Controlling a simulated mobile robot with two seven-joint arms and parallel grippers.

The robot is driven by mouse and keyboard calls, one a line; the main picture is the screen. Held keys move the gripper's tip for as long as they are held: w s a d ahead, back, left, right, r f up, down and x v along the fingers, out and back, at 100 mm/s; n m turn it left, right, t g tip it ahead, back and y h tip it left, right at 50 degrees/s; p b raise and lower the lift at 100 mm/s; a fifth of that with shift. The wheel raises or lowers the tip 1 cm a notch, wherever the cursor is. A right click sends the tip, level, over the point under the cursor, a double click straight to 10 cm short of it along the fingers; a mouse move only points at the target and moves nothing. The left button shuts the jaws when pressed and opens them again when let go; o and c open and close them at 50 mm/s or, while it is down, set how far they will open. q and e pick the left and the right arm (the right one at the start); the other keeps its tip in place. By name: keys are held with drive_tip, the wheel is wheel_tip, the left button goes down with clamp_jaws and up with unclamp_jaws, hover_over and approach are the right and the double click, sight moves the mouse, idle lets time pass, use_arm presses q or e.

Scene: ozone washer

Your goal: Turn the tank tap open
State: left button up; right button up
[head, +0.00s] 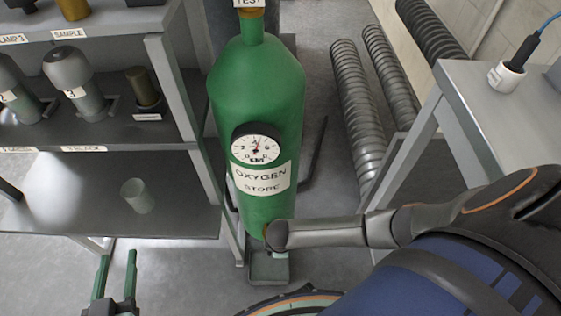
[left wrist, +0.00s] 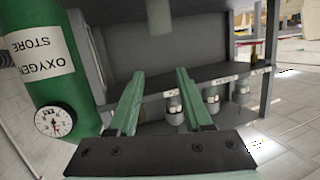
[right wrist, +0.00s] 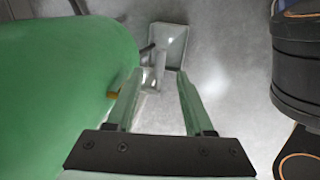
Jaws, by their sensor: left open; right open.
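The green oxygen tank (head: 255,90) stands upright in the middle of the head view, with a round gauge (head: 255,148) and a label. A small brass fitting (right wrist: 113,94) sticks out of its side in the right wrist view. A pale grey piece with a dark stub (right wrist: 147,48) shows beyond it; I cannot tell which part is the tap. My right gripper (right wrist: 158,72) is open beside the tank, its fingers near these parts; the head view does not show its fingers clearly. My left gripper (head: 117,255) is open and empty, left of the tank.
A grey tray (head: 268,266) sits on the floor at the tank's foot. A metal shelf (head: 100,130) with several jars and a cup (head: 138,195) stands left. A table (head: 470,100) and ribbed pipes (head: 360,110) are at the right. My right arm covers the tank's lower right.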

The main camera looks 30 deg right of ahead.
drive_tip(key=f, duration=0.1)
drive_tip(key=f+b, duration=0.1)
drive_tip(key=f, duration=0.1)
drive_tip(key=shift+w+d, duration=0.15)
drive_tip(key=shift+w, duration=0.1)
use_arm(q)
wheel_tip(320, 180, up, 10)
drive_tip(key=w+m+t+h, duration=0.1)
drive_tip(key=t+h, duration=0.1)
drive_tip(key=t, duration=0.2)
drive_tip(key=shift+d+r+m+b, duration=0.25)
drive_tip(key=shift+m+b, duration=0.05)
drive_tip(key=shift+m, duration=0.1)
use_arm(e)
drive_tip(key=shift+f, duration=0.1)
clamp_jaws()
